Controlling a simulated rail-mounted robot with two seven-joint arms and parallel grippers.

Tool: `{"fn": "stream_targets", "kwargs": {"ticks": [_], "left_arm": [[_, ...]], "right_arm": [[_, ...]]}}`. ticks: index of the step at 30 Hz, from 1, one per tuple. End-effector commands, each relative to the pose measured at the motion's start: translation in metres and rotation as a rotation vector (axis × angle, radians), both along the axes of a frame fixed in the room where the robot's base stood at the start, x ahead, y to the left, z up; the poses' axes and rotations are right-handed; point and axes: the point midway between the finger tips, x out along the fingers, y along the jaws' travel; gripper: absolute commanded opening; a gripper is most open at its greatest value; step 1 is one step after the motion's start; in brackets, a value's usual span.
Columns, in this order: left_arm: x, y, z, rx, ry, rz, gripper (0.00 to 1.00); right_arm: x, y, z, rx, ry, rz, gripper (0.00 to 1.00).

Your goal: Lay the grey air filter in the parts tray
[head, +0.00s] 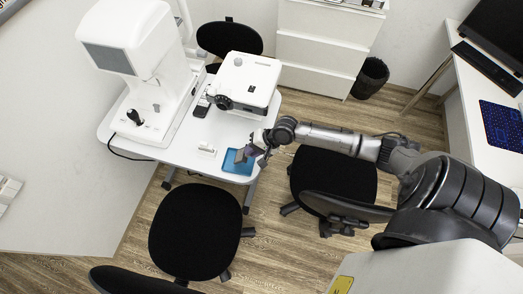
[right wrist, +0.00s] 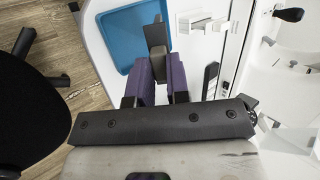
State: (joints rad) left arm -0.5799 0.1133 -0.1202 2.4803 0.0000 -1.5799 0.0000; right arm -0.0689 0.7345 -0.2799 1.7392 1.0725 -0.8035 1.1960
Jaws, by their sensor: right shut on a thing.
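The blue parts tray (head: 232,168) lies at the front right corner of the white instrument table in the head view. It also shows at the upper left of the right wrist view (right wrist: 119,38). My right gripper (head: 250,152) is at the tray, and its purple fingers (right wrist: 158,75) are shut on the grey air filter (right wrist: 156,36). The filter is a small dark grey block, sticking out past the fingertips and overlapping the tray's right part in the wrist view. I cannot tell whether it touches the tray floor. My left gripper is not in view.
The white table (head: 180,153) carries a large white eye instrument (head: 135,50), a second white device (head: 245,80), a dark handset (head: 202,107) and a small white holder (head: 207,150). Black stools (head: 195,230) stand close to the table. A black chair (head: 335,180) stands under my right arm.

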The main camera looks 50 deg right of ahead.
Motion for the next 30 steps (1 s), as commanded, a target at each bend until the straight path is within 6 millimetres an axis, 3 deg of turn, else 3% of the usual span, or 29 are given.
{"fn": "stream_targets", "kwargs": {"ticks": [3, 14, 30], "left_arm": [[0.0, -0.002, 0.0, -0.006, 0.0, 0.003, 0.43], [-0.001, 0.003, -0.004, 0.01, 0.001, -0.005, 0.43], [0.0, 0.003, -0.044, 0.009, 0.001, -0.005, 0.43]], "right_arm": [[0.019, -0.004, 0.013, 0.039, -0.083, -0.029, 0.03], [0.019, -0.004, 0.01, 0.07, -0.153, -0.017, 0.03], [0.019, -0.004, -0.026, 0.068, -0.152, -0.016, 0.03]]}}
